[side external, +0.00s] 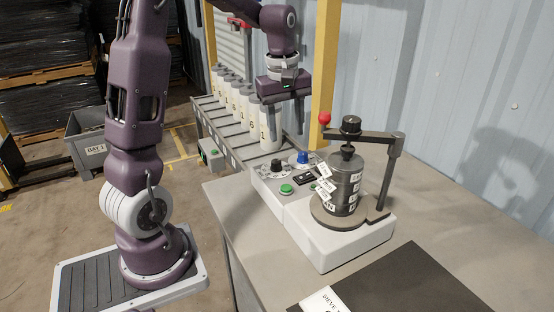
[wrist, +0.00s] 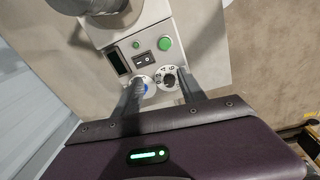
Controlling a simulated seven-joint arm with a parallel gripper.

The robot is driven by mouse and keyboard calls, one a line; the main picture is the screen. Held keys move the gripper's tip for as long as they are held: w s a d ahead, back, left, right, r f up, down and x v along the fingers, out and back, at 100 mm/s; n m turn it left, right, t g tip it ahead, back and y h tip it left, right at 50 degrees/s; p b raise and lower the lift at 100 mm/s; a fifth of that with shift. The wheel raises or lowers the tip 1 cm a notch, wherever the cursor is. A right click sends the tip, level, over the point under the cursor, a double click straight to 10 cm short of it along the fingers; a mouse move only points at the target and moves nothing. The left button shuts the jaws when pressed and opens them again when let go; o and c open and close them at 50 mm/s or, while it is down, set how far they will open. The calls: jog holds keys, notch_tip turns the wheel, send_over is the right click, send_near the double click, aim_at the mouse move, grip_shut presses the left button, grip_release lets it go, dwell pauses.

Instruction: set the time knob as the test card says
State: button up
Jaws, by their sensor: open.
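The control panel of the white machine carries a black knob (side external: 277,165) on a round marked dial and a blue knob (side external: 302,157) on another white dial. In the wrist view the black knob (wrist: 169,79) and its dial show between my finger lines; the blue knob (wrist: 145,89) is partly covered by the left finger. I cannot tell from lettering which knob is time. My gripper (side external: 287,125) is open and empty, pointing down above the panel, apart from the knobs; its fingers also show in the wrist view (wrist: 160,78). A white card (side external: 324,300) reading "SIEVE T..." is cut off.
A sieve stack (side external: 343,185) with white tags stands right of the panel under a clamp arm with a red ball (side external: 324,118). A green button (side external: 286,189) and a switch (side external: 304,178) sit near the knobs. White jars (side external: 267,127) line a conveyor behind. A dark mat (side external: 400,285) lies in front.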

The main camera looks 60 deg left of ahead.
aim_at(277, 161)
jog(key=a+f+n, duration=0.1)
jog(key=a+f, duration=0.1)
jog(key=w+a+f+n, duration=0.1)
jog(key=a+f+n, duration=0.1)
jog(key=a, duration=0.1)
jog(key=a+f+n+g, duration=0.1)
jog(key=a+f, duration=0.1)
jog(key=f, duration=0.1)
jog(key=shift+w+a+n+h, duration=0.3)
jog(key=shift+w+a+n, duration=0.1)
notch_tip(277, 161, down, 7)
grip_shut()
